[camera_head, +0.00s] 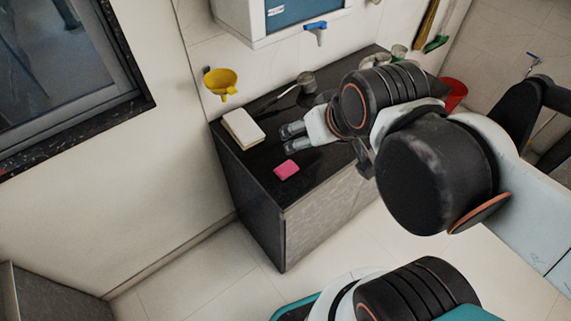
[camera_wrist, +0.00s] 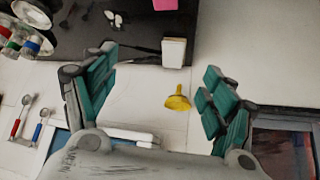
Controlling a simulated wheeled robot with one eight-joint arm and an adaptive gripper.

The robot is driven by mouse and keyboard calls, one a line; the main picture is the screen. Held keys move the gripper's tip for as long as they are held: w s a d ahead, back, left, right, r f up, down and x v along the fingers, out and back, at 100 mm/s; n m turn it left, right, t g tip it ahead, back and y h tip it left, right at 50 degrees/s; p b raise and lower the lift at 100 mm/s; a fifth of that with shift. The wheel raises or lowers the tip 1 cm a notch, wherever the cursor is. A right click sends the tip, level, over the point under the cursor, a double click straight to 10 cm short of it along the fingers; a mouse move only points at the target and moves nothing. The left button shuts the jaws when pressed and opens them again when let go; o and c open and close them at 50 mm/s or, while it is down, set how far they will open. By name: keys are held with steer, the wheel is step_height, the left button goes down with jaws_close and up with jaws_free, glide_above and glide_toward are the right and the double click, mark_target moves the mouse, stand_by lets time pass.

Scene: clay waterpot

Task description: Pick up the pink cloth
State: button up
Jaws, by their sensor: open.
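The pink cloth (camera_head: 286,170) is a small folded pink piece lying flat on the dark countertop (camera_head: 263,170), near its front edge. It also shows in the wrist view, cut off at the top edge (camera_wrist: 167,5). My gripper (camera_head: 288,138) is above the countertop, a little behind the cloth in the head view and apart from it. In the wrist view my gripper (camera_wrist: 160,88) has its two fingers spread wide with nothing held between them.
A white block (camera_head: 243,129) lies on the counter left of my gripper. A yellow funnel (camera_head: 220,82) hangs on the wall behind. A dark metal item (camera_head: 307,82) and a blue tap (camera_head: 316,30) are behind my arm. A red bucket (camera_head: 453,94) stands right of the counter.

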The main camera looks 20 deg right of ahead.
steer(key=shift+o, duration=0.6)
steer(key=shift+w, duration=0.15)
steer(key=n+g+b, duration=0.3)
steer(key=n+g, duration=0.1)
steer(key=g, duration=0.3)
glide_above(286, 167)
step_height(286, 167, down, 24)
steer(key=shift+r, duration=0.1)
step_height(286, 167, down, 5)
steer(key=shift+f+b, duration=0.1)
steer(key=shift+b, duration=1.05)
steer(key=c, duration=0.9)
